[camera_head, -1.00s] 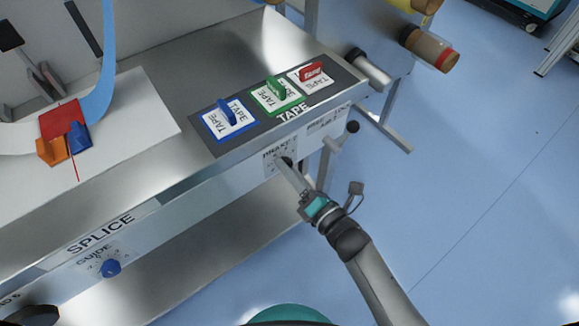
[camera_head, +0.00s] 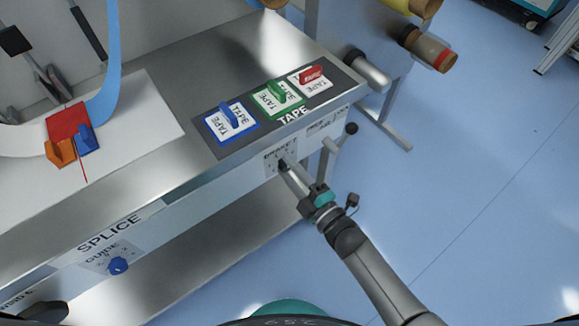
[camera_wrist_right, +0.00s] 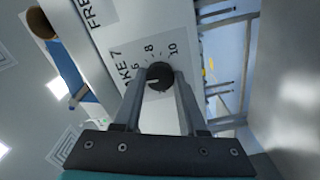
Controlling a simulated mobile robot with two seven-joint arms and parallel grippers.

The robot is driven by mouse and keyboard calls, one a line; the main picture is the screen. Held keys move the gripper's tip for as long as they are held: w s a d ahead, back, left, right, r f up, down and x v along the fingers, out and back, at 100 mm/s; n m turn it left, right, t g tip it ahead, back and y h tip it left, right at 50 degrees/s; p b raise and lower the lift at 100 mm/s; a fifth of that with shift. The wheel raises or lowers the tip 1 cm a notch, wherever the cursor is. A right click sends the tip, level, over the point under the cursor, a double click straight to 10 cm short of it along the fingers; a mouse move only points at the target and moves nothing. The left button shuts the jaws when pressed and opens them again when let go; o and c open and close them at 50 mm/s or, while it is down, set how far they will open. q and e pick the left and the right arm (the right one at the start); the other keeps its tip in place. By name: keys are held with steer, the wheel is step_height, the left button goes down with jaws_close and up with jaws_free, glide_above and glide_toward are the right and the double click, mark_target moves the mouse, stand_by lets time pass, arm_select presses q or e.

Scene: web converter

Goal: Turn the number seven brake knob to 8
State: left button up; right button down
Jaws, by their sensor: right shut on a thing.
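The number seven brake knob (camera_wrist_right: 159,76) is small, round and black. A short white mark on the knob points to the left and slightly down in the right wrist view, away from the 8. My right gripper (camera_wrist_right: 160,73) has one finger on each side of the knob and is shut on it. In the head view, my right gripper (camera_head: 286,168) reaches the brake plate (camera_head: 272,161) on the machine's front face and partly covers it. My left gripper is out of view.
Blue, green and red tape handles (camera_head: 276,92) stand on the top above the brake plate. A lever with a black ball (camera_head: 351,128) sticks out just right of my right gripper. A blue guide knob (camera_head: 118,265) is at lower left. Open floor lies to the right.

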steer(key=m, duration=0.3)
steer(key=shift+m+p, duration=0.35)
steer(key=shift+m, duration=0.05)
steer(key=shift+m+p, duration=0.45)
steer(key=shift+m, duration=5.05)
steer(key=shift+c, duration=2.3)
jaws_free()
